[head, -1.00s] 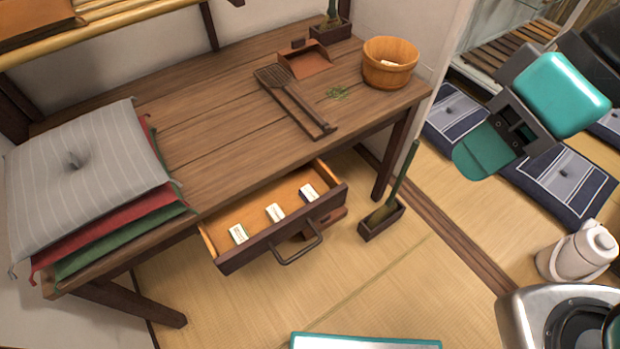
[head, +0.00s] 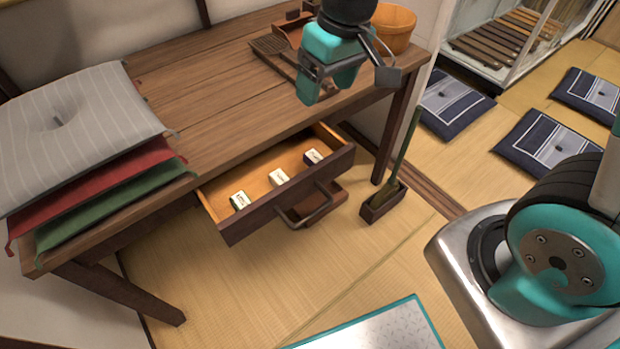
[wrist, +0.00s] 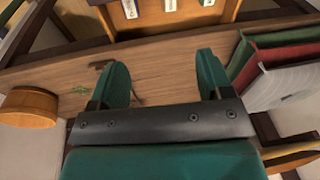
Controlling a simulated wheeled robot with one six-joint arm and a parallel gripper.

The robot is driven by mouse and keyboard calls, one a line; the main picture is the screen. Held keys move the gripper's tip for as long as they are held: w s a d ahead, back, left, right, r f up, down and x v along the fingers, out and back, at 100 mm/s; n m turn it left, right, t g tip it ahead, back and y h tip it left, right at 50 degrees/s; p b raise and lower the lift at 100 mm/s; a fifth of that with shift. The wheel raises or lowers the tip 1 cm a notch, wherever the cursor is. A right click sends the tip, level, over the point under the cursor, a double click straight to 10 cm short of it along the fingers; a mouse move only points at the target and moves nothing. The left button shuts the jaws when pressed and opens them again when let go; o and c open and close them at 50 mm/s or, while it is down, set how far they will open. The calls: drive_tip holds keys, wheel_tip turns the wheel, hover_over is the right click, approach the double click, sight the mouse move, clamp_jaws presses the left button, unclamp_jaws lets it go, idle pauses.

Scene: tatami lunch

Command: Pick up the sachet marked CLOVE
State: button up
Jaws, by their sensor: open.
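Three small sachets lie apart in the open drawer (head: 262,186): a left one with green edges (head: 239,200), a white middle one (head: 279,177) and a right one with dark ends (head: 313,157). Their print is too small to read, so I cannot tell which says CLOVE. My gripper (head: 328,82) hangs above the right part of the table, up and right of the drawer in the head view. In the wrist view its two teal fingers (wrist: 162,78) are spread with nothing between them. The sachets show at that view's top edge, beyond the fingertips, the middle one at centre (wrist: 169,5).
The drawer juts out under the wooden table (head: 215,90). Stacked cushions (head: 75,120) stand on the table's left end. A wooden tub (head: 393,28) is at its back right. A brush in a dark box (head: 384,200) stands on the floor right of the drawer.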

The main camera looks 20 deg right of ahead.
drive_tip(key=w+d+f+h+b, duration=0.1)
drive_tip(key=w+f+b, duration=0.15)
drive_tip(key=f, duration=0.35)
drive_tip(key=w+d+f+b, duration=0.1)
drive_tip(key=w+f, duration=0.3)
drive_tip(key=f, duration=0.1)
drive_tip(key=b, duration=0.2)
hover_over(316, 157)
drive_tip(key=shift+m+h, duration=0.3)
drive_tip(key=shift+m, duration=0.1)
drive_tip(key=f, duration=1.1)
drive_tip(key=shift+s, duration=0.35)
drive_tip(key=shift+w+f+b, duration=0.15)
drive_tip(key=shift+w+f, duration=0.05)
drive_tip(key=shift+f, duration=1.4)
drive_tip(key=shift+w+f+b, duration=0.15)
drive_tip(key=shift+w+f, duration=0.05)
drive_tip(key=shift+f, duration=1.35)
drive_tip(key=c, duration=1)
